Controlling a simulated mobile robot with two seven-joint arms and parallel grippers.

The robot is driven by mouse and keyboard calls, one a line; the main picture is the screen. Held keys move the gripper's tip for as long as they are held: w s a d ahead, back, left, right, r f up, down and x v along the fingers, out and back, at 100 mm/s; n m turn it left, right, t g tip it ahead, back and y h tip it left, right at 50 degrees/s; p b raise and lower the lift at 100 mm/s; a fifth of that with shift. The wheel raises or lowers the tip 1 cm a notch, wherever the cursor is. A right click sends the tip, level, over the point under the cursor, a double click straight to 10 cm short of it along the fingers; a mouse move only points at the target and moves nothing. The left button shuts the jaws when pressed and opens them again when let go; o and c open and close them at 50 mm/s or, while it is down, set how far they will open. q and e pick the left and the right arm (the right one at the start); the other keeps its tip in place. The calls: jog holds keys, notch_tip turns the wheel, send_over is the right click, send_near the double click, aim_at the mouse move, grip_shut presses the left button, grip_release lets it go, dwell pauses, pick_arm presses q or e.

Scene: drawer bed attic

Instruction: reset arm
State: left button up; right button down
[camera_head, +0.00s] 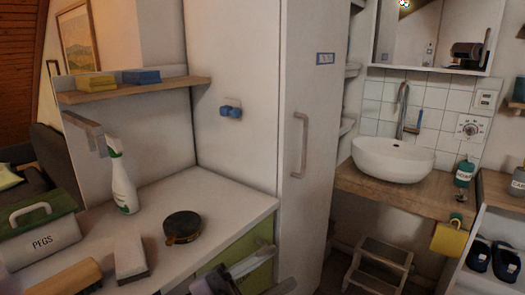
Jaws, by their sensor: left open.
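My left gripper (262,273) shows at the bottom edge, in front of the green drawer front (233,259) below the white counter. It is open, and I see nothing between its fingers. Most of its arm is out of the picture. My right gripper is not in view.
The counter (190,192) holds a spray bottle (122,180), a dark round tin (183,227), a white block-like item (130,257) and a PEGS box (40,240). A tall white cabinet (245,80) stands beside it. A step stool (378,265) stands below the sink (392,159).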

pick_arm(q)
jog(key=w+a+f+n+t+y+p, duration=0.2)
jog(key=a+f+n+t+y+p, duration=0.1)
jog(key=a+f+n+t+y, duration=1.25)
jog(key=s+a+f+n+g+y, duration=0.2)
jog(key=s+f+n+g, duration=0.2)
jog(key=s+f+g, duration=0.1)
jog(key=s+a+f+n+g+y+p, duration=0.1)
jog(key=s+a+f+n+g+y, duration=0.2)
jog(key=s+f+g, duration=0.3)
jog(key=s+f+n, duration=0.1)
jog(key=s+f, duration=0.1)
jog(key=s, duration=0.1)
jog(key=shift+s+a+f, duration=0.25)
jog(key=shift+a+f, duration=0.05)
jog(key=shift+a, duration=0.05)
